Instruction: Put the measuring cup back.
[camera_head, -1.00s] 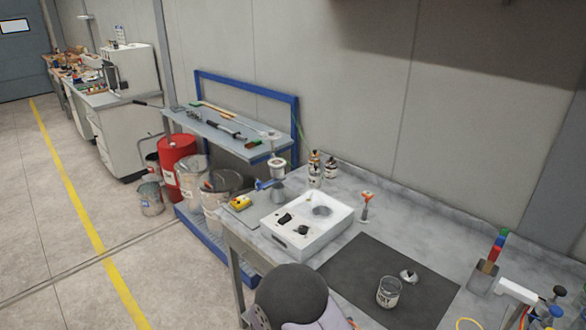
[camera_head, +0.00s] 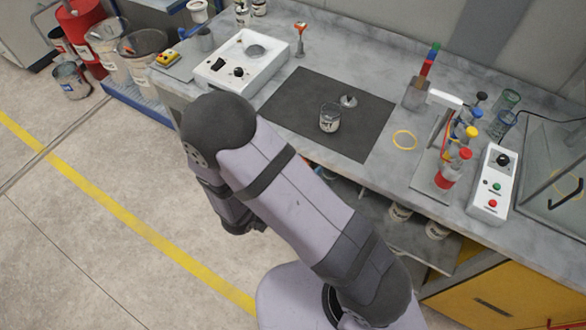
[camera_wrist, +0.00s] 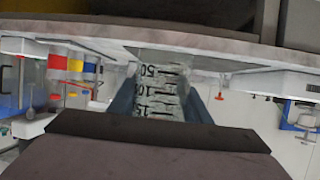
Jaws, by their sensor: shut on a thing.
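The measuring cup (camera_wrist: 160,98), clear with dark graduation marks and numbers, is in the wrist view between the two blue-grey fingers of my gripper (camera_wrist: 161,84). My gripper is shut on it. The cup lies along the line of the fingers, and its far end overlaps the grey bench edge in the picture; I cannot tell whether they touch. In the head view my arm hides the gripper and the held cup.
A dark mat (camera_head: 290,108) on the bench holds a labelled clear container (camera_head: 330,118) and a small metal piece (camera_head: 348,101). A white device (camera_head: 243,62) stands left. A yellow ring (camera_head: 404,139), a rack of coloured-top bottles (camera_head: 432,178) and a control box (camera_head: 493,182) stand right.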

